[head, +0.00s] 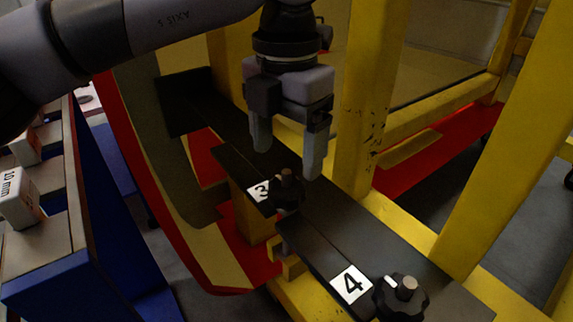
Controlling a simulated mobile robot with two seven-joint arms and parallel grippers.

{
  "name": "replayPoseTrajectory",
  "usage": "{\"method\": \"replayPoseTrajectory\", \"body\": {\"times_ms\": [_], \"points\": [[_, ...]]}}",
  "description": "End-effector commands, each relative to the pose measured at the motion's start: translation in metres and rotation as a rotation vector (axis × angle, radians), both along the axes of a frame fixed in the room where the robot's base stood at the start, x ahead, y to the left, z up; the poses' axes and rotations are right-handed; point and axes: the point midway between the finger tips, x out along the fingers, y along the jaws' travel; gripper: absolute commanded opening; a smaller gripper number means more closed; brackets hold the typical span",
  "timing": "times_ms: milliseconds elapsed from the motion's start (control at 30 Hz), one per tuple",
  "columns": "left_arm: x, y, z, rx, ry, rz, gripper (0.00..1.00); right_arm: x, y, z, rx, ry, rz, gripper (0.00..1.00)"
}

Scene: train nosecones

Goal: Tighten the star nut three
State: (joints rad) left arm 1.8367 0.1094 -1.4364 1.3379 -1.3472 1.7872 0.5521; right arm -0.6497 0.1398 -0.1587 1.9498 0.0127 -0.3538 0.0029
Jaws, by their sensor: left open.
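Star nut three (286,192) is a dark knob on a bolt, beside the white label "3" (260,190) on a black bar (318,235). My left gripper (287,160) points down just above it. Its two fingers are apart and empty, one to each side above the nut. I cannot tell whether a finger touches the nut. A second star nut (400,298) sits beside the label "4" (350,284) at the lower right. My right gripper is not in view.
Yellow frame posts (373,90) stand close to the right of my left gripper. A blue rack (85,250) with small white boxes (18,197) stands at the left. A red and cream curved panel (165,200) lies between rack and bar.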

Motion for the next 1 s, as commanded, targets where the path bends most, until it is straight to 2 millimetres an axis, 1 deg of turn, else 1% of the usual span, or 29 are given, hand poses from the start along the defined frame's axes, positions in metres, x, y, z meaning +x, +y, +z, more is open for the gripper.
{"method": "replayPoseTrajectory", "body": {"times_ms": [33,100,300,433,667,767,800,833,867,1000], "points": [[-0.001,0.001,-0.009,0.001,0.003,-0.002,0.8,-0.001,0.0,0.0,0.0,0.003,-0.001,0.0],[0.0,0.0,-0.02,0.0,0.004,-0.001,0.8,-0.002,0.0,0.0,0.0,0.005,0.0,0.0],[0.0,0.0,-0.045,0.001,0.002,0.001,0.8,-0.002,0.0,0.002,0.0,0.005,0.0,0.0],[0.0,0.0,-0.051,-0.001,0.001,0.001,0.8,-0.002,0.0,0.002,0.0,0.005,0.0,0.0],[0.0,0.0,-0.052,-0.001,0.001,0.001,0.8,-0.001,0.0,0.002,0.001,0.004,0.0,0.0],[0.0,0.0,-0.052,-0.001,0.001,0.001,0.5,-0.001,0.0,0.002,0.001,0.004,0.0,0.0],[0.0,0.0,-0.052,-0.001,0.001,0.001,0.37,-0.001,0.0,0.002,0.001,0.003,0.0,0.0],[0.0,0.0,-0.052,-0.001,0.001,0.001,0.28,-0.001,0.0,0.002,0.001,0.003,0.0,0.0],[0.0,0.0,-0.052,-0.001,0.001,0.001,0.23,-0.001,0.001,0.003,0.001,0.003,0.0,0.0],[0.0,0.0,-0.052,-0.001,0.0,-0.001,0.23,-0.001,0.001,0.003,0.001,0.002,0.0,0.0]]}}
